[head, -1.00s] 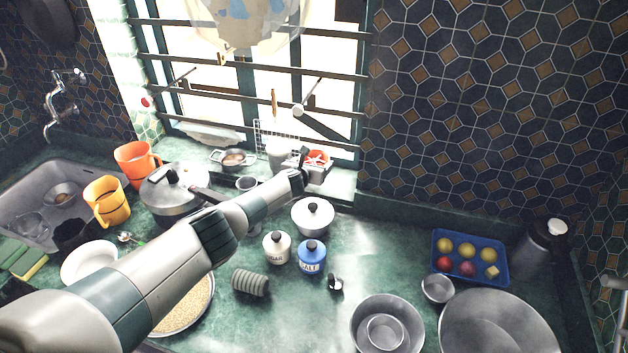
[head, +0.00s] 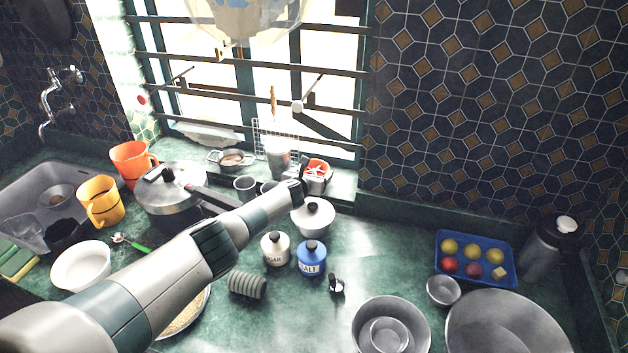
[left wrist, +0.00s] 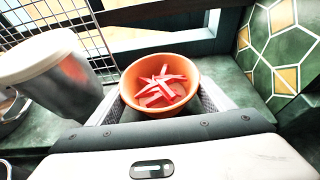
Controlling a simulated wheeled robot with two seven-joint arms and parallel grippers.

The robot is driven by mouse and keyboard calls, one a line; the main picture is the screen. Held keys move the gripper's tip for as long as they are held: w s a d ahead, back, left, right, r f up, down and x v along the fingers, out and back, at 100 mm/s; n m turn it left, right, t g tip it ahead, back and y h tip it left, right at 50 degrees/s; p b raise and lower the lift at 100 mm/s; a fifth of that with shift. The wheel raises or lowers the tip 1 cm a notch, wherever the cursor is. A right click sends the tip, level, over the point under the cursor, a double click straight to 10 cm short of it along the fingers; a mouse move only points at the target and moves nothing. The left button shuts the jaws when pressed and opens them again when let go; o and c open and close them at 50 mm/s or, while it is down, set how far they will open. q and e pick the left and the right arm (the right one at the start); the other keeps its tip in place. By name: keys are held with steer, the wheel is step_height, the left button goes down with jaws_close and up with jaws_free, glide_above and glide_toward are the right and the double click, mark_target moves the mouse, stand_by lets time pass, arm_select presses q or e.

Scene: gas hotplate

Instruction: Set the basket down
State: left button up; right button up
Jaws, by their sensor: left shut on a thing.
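The basket (left wrist: 159,87) looks like a small round orange bowl with red strips inside. In the left wrist view it sits just ahead of my left gripper, between grey mesh-like sides. In the head view the basket (head: 319,166) is at the windowsill, beside the tip of my left gripper (head: 303,172). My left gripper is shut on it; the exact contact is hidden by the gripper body. I cannot tell whether the basket's underside touches the sill. My right gripper is not in view.
Window bars (head: 250,107) are close behind. The counter to the right has bare room.

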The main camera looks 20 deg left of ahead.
arm_select(q)
steer(key=shift+f, duration=0.3)
steer(key=shift+f, duration=0.25)
steer(key=o, duration=1.2)
steer(key=shift+r, duration=0.3)
steer(key=shift+s+r+p, duration=0.3)
steer(key=shift+s+p, duration=0.35)
steer(key=shift+p, duration=0.05)
steer(key=shift+p+v, duration=2.45)
steer(key=shift+v, duration=2.85)
steer(key=shift+f, duration=0.1)
